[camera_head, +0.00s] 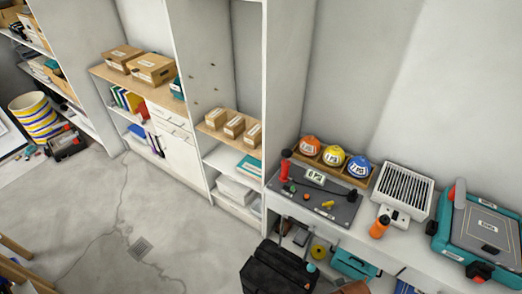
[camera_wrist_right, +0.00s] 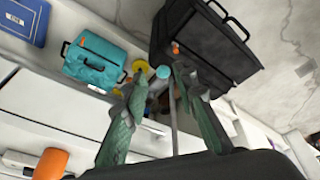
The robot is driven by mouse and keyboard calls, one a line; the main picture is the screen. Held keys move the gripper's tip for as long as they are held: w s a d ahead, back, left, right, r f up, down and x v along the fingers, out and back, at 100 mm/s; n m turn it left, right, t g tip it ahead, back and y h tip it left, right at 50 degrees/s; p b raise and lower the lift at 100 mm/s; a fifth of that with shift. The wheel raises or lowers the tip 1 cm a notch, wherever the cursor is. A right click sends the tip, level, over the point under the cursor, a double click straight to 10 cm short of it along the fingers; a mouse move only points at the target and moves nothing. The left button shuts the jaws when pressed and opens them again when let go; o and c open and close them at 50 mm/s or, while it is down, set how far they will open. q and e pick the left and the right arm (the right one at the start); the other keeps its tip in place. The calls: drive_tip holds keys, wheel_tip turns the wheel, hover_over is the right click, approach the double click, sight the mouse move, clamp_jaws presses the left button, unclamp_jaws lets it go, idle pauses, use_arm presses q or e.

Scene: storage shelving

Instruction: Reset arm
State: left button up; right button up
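My right gripper (camera_wrist_right: 160,76) shows in the right wrist view. Its two green-and-grey fingers stand apart with nothing held between them. Beyond the fingers are a black bag (camera_wrist_right: 205,45) and a teal case (camera_wrist_right: 95,60), both apart from the gripper as far as I can tell. Neither of my grippers appears in the head view, and my left gripper is in no view.
Open floor (camera_head: 180,225) lies left.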

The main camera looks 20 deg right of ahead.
drive_tip(key=s+a+f+g, duration=0.1)
drive_tip(key=s+f, duration=0.1)
drive_tip(key=f, duration=1.2)
drive_tip(key=s+f, duration=0.3)
drive_tip(key=f, duration=1)
drive_tip(key=s+f+n+g, duration=0.1)
drive_tip(key=s+f, duration=1.4)
drive_tip(key=s, duration=0.2)
drive_tip(key=shift+s+a+y, duration=0.2)
drive_tip(key=shift+s+y, duration=0.1)
drive_tip(key=shift+s, duration=0.1)
